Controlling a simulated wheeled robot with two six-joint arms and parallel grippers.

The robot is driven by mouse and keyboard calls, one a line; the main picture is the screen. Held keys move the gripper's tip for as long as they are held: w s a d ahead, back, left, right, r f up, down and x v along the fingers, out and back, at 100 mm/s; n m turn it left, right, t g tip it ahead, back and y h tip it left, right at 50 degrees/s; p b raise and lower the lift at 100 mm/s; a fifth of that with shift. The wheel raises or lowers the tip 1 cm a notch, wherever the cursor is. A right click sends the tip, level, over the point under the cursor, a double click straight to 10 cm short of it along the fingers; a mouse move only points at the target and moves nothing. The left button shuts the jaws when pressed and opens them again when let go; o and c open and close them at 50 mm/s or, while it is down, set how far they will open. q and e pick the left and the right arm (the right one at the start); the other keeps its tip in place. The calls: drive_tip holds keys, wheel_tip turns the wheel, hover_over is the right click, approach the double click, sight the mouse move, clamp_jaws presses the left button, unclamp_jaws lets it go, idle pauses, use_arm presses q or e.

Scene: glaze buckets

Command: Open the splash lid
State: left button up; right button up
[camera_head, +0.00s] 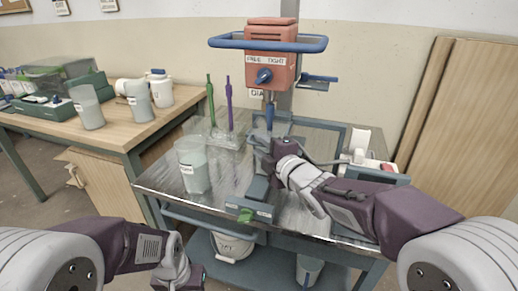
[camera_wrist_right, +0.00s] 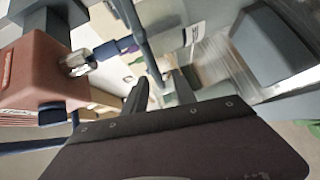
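The mixing stand has a red motor head (camera_head: 271,45) with a blue bar around it and a blue shaft below. Which part is the splash lid is not clear; a blue-edged frame (camera_head: 318,123) stands behind my right gripper at the stand. My right gripper (camera_head: 268,160) is below the motor head, close to the stand. The red head (camera_wrist_right: 38,70) shows at the left there. My left gripper (camera_head: 176,278) is low at the bottom edge, away from the bench; its fingers are unclear.
A pale translucent bucket (camera_head: 193,166) stands left on the metal bench top. A clear rack with a green stick (camera_head: 210,102) and a purple stick (camera_head: 229,104) is behind it. A white and red item (camera_head: 365,155) is at the right. A green-marked block (camera_head: 246,213) sits at the front edge.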

drive_tip(key=shift+x, duration=0.8)
clamp_jaws()
idle(0.8)
